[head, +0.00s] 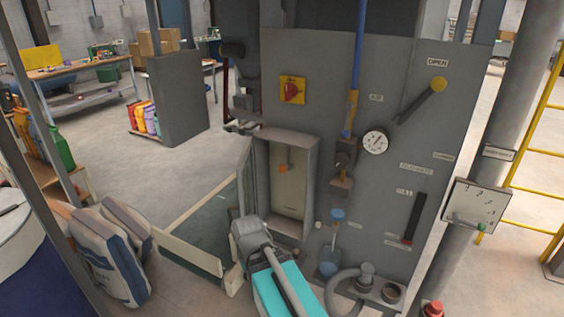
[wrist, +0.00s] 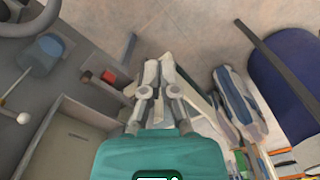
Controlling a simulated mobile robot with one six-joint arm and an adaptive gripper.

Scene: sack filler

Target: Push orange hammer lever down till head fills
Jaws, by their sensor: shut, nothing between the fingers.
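A small orange piece (head: 283,168) shows inside the pale recessed box (head: 312,170) on the grey machine panel in the head view. It may be the hammer lever, but its shape is too small to tell. My gripper (wrist: 157,72) is shut and empty in the wrist view, its fingertips close together in front of its teal body. A red piece (wrist: 109,76) on a dark bracket shows left of the fingers, apart from them. In the head view my teal arm comes in from the bottom, and the fingers cannot be made out.
The panel (head: 400,140) carries a yellow-knobbed lever (head: 439,83), a round gauge (head: 375,142) and a dark slot indicator (head: 412,217). A blue knob (head: 337,214) and hoses stand low near my arm. Filled sacks (head: 110,250) lean at left. Open floor lies behind them.

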